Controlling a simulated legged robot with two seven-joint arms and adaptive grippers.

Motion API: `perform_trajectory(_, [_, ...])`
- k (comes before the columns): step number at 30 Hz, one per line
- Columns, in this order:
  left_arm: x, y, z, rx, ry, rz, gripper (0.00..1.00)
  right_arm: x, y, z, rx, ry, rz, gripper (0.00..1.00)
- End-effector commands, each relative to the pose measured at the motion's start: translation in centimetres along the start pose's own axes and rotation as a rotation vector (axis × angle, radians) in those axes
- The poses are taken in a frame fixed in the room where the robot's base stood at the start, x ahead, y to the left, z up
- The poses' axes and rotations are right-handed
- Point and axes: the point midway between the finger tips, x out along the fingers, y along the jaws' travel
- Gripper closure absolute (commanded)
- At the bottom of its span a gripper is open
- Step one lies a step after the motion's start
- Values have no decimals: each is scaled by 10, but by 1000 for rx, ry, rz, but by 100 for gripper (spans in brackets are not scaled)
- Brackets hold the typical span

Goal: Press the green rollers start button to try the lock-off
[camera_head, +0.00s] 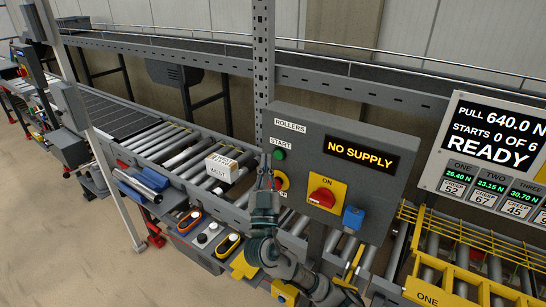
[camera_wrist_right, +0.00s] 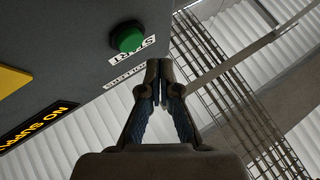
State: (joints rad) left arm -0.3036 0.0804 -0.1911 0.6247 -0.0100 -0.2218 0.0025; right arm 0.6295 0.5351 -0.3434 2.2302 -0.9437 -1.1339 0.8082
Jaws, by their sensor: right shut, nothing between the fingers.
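The green start button (camera_head: 279,154) is on the upper left of the grey control box (camera_head: 345,138), below the labels ROLLERS and START. My right gripper (camera_head: 265,160) is shut and empty, just left of the button in the head view. In the wrist view the green button (camera_wrist_right: 127,38) shows up and left of my shut fingertips (camera_wrist_right: 160,72), with a visible gap in the picture; I cannot tell the depth between them. The display (camera_head: 359,153) reads NO SUPPLY. A red rotary switch (camera_head: 321,197) sits on a yellow plate marked ON. My left gripper is out of view.
A yellow-ringed button (camera_head: 282,181) below the green one is partly hidden by my gripper. A blue block (camera_head: 353,218) is right of the red switch. A box marked WEST (camera_head: 222,168) sits on the rollers. A scoreboard (camera_head: 492,146) reads READY, STARTS 0 OF 6.

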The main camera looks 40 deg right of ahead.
Motion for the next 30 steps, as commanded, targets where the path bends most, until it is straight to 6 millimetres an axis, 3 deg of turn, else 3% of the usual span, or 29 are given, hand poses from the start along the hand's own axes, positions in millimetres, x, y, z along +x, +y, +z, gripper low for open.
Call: perform_trajectory(30, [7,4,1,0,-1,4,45,-4,1,-1,-1,-1,-1,100])
